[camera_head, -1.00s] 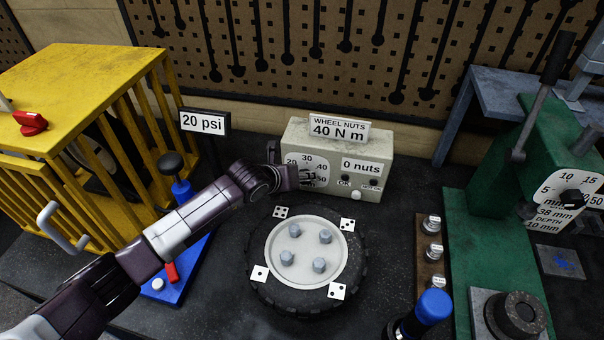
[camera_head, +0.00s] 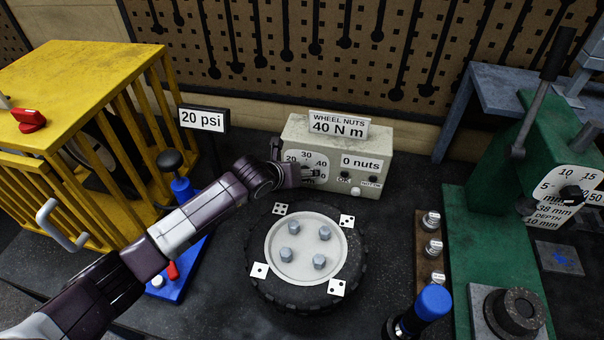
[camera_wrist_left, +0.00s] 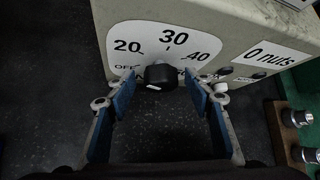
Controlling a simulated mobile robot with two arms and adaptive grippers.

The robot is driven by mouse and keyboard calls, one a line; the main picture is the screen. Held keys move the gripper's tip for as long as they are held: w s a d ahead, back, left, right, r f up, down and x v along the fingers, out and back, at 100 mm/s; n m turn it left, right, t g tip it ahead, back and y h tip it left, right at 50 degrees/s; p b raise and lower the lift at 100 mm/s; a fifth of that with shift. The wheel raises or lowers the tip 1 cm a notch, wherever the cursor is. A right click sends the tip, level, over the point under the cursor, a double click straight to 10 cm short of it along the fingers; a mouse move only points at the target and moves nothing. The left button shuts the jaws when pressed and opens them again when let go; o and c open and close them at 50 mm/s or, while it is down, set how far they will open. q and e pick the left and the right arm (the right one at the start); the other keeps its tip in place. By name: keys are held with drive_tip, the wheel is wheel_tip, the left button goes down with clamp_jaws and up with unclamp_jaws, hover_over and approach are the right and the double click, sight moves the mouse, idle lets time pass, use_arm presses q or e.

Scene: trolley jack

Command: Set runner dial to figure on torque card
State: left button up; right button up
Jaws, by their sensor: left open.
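The torque card (camera_head: 338,125) reads "WHEEL NUTS 40 N m" and stands on top of the beige runner box (camera_head: 377,148). The box's white dial plate (camera_wrist_left: 128,38) shows OFF, 20, 30 and 40; its lower right is partly hidden. The black dial knob (camera_wrist_left: 160,74) sits low on this plate. A small pale mark shows on the knob's lower edge, but its setting cannot be read surely. My left gripper (camera_wrist_left: 160,88) is open, its blue-padded fingertips on either side of the knob, apparently not pressing it. In the head view my left gripper (camera_head: 309,173) covers part of the dial. My right gripper is not in view.
A wheel (camera_head: 306,248) with several nuts lies below the box. The box also has a "0 nuts" label (camera_head: 362,164) and small buttons. A yellow cage (camera_head: 90,70) stands left, a green press (camera_head: 520,150) right. A blue-topped tool (camera_head: 433,304) stands in front.

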use_arm(q)
drive_tip(key=v, duration=1.2)
